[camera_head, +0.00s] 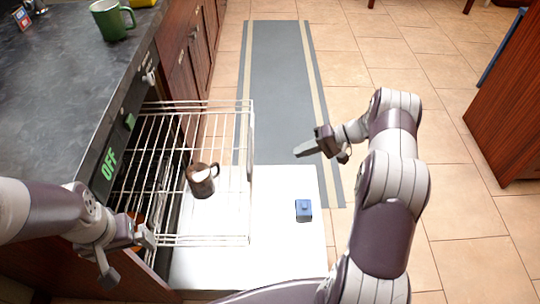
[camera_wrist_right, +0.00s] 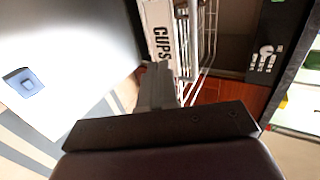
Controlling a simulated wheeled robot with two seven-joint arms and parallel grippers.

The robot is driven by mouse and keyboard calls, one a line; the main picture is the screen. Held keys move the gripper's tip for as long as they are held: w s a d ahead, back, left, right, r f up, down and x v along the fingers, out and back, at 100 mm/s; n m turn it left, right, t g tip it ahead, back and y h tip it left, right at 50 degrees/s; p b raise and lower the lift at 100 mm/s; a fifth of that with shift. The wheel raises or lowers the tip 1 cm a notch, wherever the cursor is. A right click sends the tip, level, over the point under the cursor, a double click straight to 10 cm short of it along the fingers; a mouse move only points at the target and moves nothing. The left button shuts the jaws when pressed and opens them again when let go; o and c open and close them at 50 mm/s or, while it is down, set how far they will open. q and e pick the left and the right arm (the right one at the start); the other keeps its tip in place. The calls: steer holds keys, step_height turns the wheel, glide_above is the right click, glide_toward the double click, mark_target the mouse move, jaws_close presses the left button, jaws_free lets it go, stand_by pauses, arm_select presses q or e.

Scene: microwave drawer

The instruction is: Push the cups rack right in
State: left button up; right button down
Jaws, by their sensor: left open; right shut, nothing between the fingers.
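The cups rack (camera_head: 250,125) is a white wire rack, pulled out from under the counter over a white open door. A brown mug (camera_head: 201,184) stands in it. In the right wrist view, its front panel (camera_wrist_right: 160,38) reads "CUPS". My right gripper (camera_head: 298,152) is shut and empty, to the right of the rack's front, with a gap between them in the head view. Its closed fingers (camera_wrist_right: 157,85) appear just below the panel in the wrist view. My left gripper (camera_head: 128,262) is open and empty near the rack's lower left corner.
The open white door (camera_head: 290,245) carries a blue block (camera_head: 303,210), beneath rack level. The black appliance front (camera_head: 108,165) shows a green "OFF". A green mug (camera_head: 110,20) stands on the dark counter (camera_head: 50,90). A grey floor mat (camera_head: 275,70) and free tiles lie beyond.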

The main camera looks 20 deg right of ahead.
steer(key=r+b+x, duration=0.1)
steer(key=b+x, duration=0.1)
steer(key=x, duration=1.1)
steer(key=shift+w+a+r, duration=0.2)
steer(key=shift+w+a, duration=0.1)
steer(key=shift+a, duration=0.25)
